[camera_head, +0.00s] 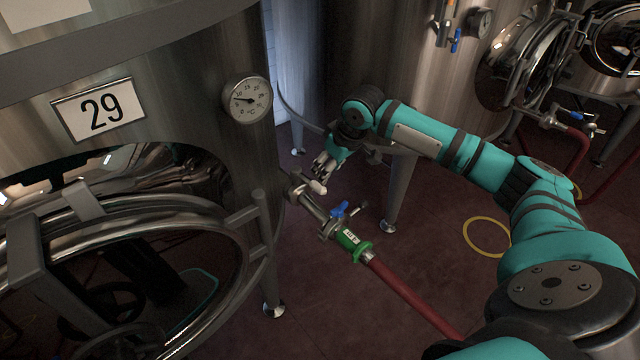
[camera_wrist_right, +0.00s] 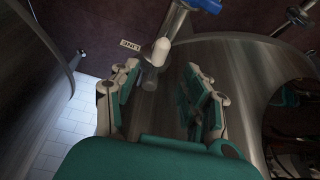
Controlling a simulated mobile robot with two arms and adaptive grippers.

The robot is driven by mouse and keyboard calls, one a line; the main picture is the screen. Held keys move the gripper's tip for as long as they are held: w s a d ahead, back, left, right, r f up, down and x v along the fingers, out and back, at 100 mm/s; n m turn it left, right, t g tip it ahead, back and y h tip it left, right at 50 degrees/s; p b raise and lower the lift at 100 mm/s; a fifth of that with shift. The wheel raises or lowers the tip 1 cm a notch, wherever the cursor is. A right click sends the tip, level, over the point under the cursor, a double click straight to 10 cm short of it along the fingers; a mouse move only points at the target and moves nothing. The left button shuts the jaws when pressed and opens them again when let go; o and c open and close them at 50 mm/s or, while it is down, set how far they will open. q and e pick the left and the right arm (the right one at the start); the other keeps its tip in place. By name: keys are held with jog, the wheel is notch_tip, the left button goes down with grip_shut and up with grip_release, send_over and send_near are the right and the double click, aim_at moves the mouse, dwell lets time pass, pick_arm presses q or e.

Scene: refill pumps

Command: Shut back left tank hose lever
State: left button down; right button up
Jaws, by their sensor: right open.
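The tank marked 29 (camera_head: 243,165) stands at the left, with a metal outlet pipe (camera_head: 310,205) low on its side. A blue lever (camera_head: 340,210) sits on the valve near the pipe's outer end; the blue part at the top of the wrist view (camera_wrist_right: 207,5) looks like it. A white-tipped handle (camera_wrist_right: 161,50) rises closer to the tank, and its tip shows in the head view (camera_head: 318,187). My right gripper (camera_wrist_right: 161,68) is open and empty. Its fingers point at the white tip, which lies between and just beyond the fingertips. My left gripper is out of view.
A green coupling (camera_head: 353,241) joins the pipe to a red hose (camera_head: 410,295) running right across the floor. A round tank door (camera_head: 120,235) juts out at the left. Another tank (camera_head: 400,95) stands behind my right arm. A yellow ring (camera_head: 487,219) lies on the floor.

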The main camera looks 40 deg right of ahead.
aim_at(320, 185)
jog(key=x, duration=0.8)
jog(key=shift+f, duration=0.3)
grip_shut()
